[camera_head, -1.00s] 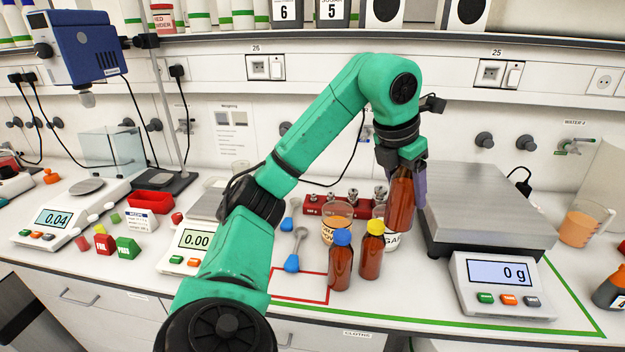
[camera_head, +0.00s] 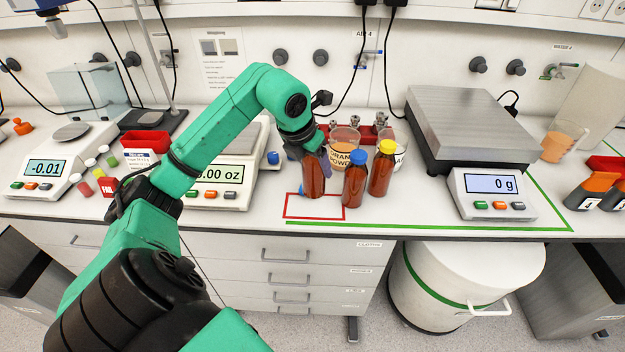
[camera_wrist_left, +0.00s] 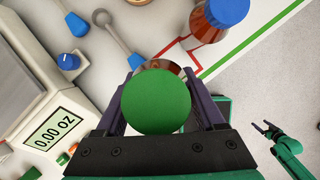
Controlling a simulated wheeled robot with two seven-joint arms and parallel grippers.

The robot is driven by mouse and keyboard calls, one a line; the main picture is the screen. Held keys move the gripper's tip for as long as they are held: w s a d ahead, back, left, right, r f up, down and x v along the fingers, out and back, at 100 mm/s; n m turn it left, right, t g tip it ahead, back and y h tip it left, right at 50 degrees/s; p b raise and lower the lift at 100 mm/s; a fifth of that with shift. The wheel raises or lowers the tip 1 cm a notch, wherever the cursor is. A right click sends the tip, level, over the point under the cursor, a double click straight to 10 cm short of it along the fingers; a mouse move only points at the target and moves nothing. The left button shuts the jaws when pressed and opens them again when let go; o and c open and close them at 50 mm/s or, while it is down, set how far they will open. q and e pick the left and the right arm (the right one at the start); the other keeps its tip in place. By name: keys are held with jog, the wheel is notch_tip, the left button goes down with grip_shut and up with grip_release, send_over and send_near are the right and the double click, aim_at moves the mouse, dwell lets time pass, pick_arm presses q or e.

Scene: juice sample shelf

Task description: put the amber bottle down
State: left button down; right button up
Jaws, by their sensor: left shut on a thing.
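My left gripper (camera_head: 306,152) is shut on an amber bottle (camera_head: 315,178). In the left wrist view the bottle's green cap (camera_wrist_left: 156,102) shows between the fingers and hides most of its body. In the head view the bottle is upright at the red outlined rectangle (camera_head: 290,216) on the counter. I cannot tell whether its base touches. An amber bottle with a blue cap (camera_head: 354,186) stands just right of it, and one with a yellow cap (camera_head: 381,174) stands beyond that. My right gripper (camera_wrist_left: 267,129) shows small in the left wrist view, its fingers apart and empty.
A beaker (camera_head: 345,140) stands behind the bottles. A balance (camera_head: 222,192) is left of the rectangle, and a large scale (camera_head: 492,195) reading 0 g is to the right. A green line (camera_head: 430,226) runs along the counter's front edge.

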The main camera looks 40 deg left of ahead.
aim_at(307, 165)
pick_arm(q)
notch_tip(307, 165, down, 6)
jog(key=shift+w+d+r+p, duration=0.15)
jog(key=shift+r+p, duration=0.1)
jog(key=shift+p, duration=0.15)
pick_arm(e)
jog(key=shift+a+r, duration=0.3)
jog(key=shift+a, duration=0.15)
pick_arm(q)
jog(key=shift+f, duration=0.1)
pick_arm(e)
jog(key=shift+s+f, duration=0.1)
pick_arm(q)
jog(key=shift+f+b, duration=0.15)
jog(key=shift+b, duration=0.2)
grip_release()
jog(key=shift+r, duration=0.45)
jog(key=b+v, duration=0.1)
jog(key=v, duration=1)
jog(key=shift+s+r+b, duration=0.25)
jog(key=shift+r+b, duration=0.05)
pick_arm(e)
jog(key=shift+d+f, duration=0.3)
jog(key=shift+f, duration=0.65)
